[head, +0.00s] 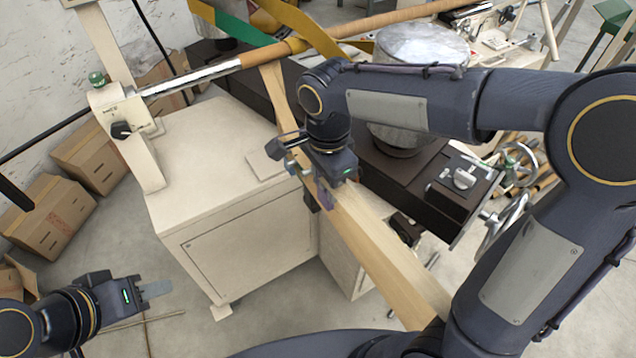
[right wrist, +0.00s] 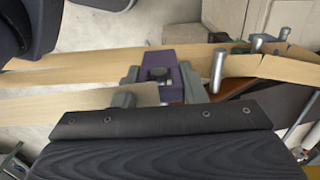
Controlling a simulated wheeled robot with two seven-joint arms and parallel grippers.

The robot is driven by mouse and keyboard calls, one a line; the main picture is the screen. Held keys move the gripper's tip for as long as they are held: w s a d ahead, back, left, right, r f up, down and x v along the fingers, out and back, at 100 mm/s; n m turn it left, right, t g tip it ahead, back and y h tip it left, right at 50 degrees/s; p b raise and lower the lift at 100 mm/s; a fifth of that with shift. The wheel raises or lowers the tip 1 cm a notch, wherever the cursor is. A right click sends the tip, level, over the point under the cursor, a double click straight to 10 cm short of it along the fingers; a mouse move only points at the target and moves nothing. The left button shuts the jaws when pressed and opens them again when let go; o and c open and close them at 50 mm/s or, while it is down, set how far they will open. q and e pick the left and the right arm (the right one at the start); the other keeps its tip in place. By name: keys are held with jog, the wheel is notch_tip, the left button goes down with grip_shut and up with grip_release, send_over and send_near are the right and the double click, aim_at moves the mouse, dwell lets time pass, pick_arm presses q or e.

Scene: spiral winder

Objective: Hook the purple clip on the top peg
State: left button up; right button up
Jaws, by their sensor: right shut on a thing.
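The purple clip (head: 323,195) is in my right gripper (head: 325,186), over the tan paper strip (head: 377,240). In the right wrist view the clip (right wrist: 172,59) sits between the grey fingers, with strip showing on both sides of it. I cannot tell whether the clip pinches the strip. Several metal pegs stand to its right; the nearest peg (right wrist: 218,70) is close beside the clip and apart from it. Which is the top peg is unclear. In the head view the pegs are small and partly hidden by my right wrist. My left gripper (head: 155,289) is empty, low at the left.
The winder's long shaft (head: 192,78) crosses the top left above a cream cabinet (head: 235,235). A dark machine bed (head: 410,185) with a metal drum (head: 422,45) lies behind my right arm. Cardboard boxes (head: 45,215) stand at the left. The floor around my left gripper is mostly clear.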

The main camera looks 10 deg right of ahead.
jog(key=shift+w+d, duration=0.2)
jog(key=shift+d, duration=0.3)
jog(key=shift+w+d+f, duration=0.2)
jog(key=shift+d+f, duration=0.2)
jog(key=shift+d, duration=0.25)
jog(key=o, duration=1.1)
jog(key=shift+c, duration=0.2)
